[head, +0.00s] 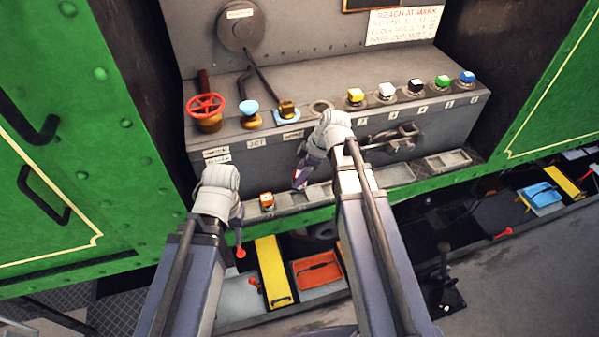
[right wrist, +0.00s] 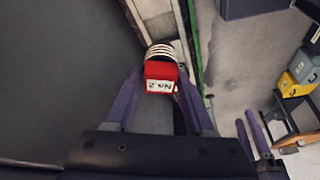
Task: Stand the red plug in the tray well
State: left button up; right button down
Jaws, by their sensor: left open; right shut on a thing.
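My right gripper (head: 300,178) is shut on the red plug (right wrist: 161,71), which has a white label and a pale ribbed end. In the head view the plug is mostly hidden by the gripper, just above the tray ledge at the panel's foot. The tray (head: 395,173) is a row of shallow wells along that ledge. In the right wrist view the ribbed end points toward the pale ledge; I cannot tell whether it touches.
An orange plug (head: 267,201) stands in the ledge left of my right gripper. A red handwheel (head: 206,106), a blue knob (head: 248,110) and several coloured buttons (head: 415,86) line the panel. Levers and trays, including an orange tray (head: 317,270), lie below.

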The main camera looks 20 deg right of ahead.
aim_at(300, 187)
jog(key=shift+w, duration=0.15)
jog(key=shift+s+r, duration=0.1)
jog(key=shift+s, duration=0.1)
jog(key=shift+w+f+b, duration=0.15)
jog(key=shift+f+b, duration=3.5)
jog(key=shift+b, duration=0.05)
grip_release()
jog(key=shift+r+p, duration=0.45)
jog(key=shift+p, duration=0.05)
